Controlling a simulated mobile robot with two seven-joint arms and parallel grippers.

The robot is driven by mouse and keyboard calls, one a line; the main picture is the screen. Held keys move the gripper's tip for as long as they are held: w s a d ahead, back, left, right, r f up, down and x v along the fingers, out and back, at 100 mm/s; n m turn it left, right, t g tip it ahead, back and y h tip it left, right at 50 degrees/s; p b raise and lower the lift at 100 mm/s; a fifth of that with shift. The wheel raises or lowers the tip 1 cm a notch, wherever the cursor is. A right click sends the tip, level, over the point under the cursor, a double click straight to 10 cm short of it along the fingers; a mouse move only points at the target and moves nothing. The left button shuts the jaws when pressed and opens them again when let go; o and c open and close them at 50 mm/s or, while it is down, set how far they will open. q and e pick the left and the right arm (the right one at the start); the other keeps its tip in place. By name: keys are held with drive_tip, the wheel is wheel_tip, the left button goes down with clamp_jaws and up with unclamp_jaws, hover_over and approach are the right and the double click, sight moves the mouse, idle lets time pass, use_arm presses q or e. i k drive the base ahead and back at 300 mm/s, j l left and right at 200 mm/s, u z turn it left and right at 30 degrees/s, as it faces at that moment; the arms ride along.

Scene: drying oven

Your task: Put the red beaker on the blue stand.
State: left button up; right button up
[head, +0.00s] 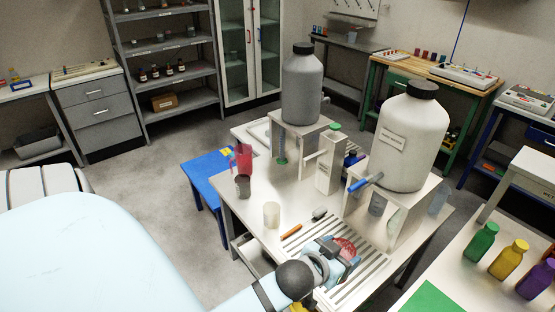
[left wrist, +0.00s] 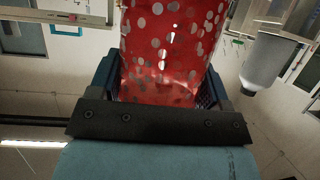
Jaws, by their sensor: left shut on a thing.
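My left gripper (head: 336,262) is over the slatted front part of the steel table. It is shut on a red beaker with pale spots (head: 346,247). In the left wrist view the beaker (left wrist: 170,45) fills the space between the dark blue fingers (left wrist: 163,95); its far end is out of the picture. I cannot tell whether it touches the slats. The blue stand (head: 203,168) is a low blue table beyond the steel table's left edge, apart from the gripper. My right gripper is not in view.
The steel table (head: 300,205) carries a red jug (head: 243,158), a grey cup (head: 243,186), a pale cup (head: 271,215), and a grey bottle (head: 302,85) and a white bottle (head: 405,138) on raised supports. Coloured bottles (head: 509,259) stand at right.

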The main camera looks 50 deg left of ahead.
sight(217, 172)
drive_tip(key=j, duration=1)
drive_tip(key=i+j, duration=0.15)
drive_tip(key=j, duration=1.8)
drive_tip(key=i+j, duration=0.15)
drive_tip(key=j, duration=1.85)
drive_tip(key=i, duration=0.05)
